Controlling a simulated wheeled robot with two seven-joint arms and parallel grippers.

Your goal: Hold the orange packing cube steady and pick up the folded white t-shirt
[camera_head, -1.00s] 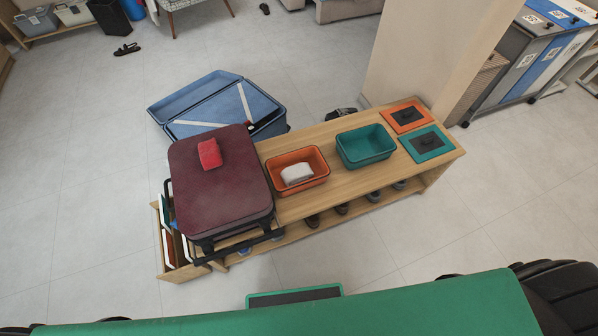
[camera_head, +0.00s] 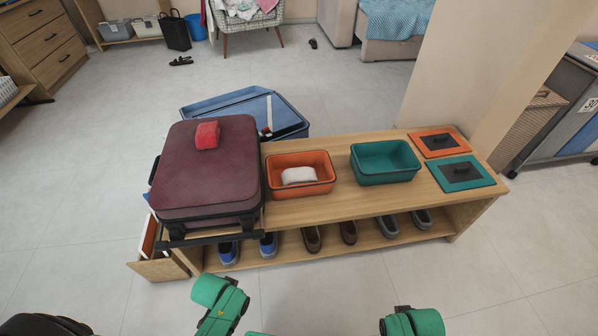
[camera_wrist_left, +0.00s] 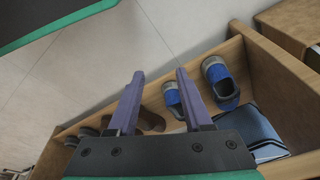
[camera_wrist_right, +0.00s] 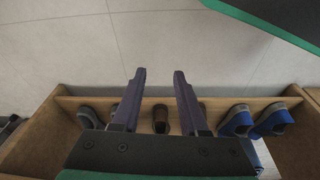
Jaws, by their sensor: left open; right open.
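The orange packing cube (camera_head: 301,190) is an open orange bin standing on the wooden bench, right of the maroon suitcase. The folded white t-shirt (camera_head: 299,176) lies inside it. Neither shows in the wrist views. My left gripper (camera_wrist_left: 158,75) is open and empty, with shoes on the bench's lower shelf beyond its fingers. My right gripper (camera_wrist_right: 159,72) is also open and empty, facing the lower shelf. In the head view only parts of my green arms show at the bottom, in front of the bench and well apart from the cube.
The maroon suitcase (camera_head: 207,175) with a red folded item (camera_head: 207,135) stands left on the bench (camera_head: 335,206). A teal bin (camera_head: 385,162) and orange and teal lids (camera_head: 438,142) lie to the right. An open blue suitcase (camera_head: 290,117) is behind. Shoes fill the lower shelf.

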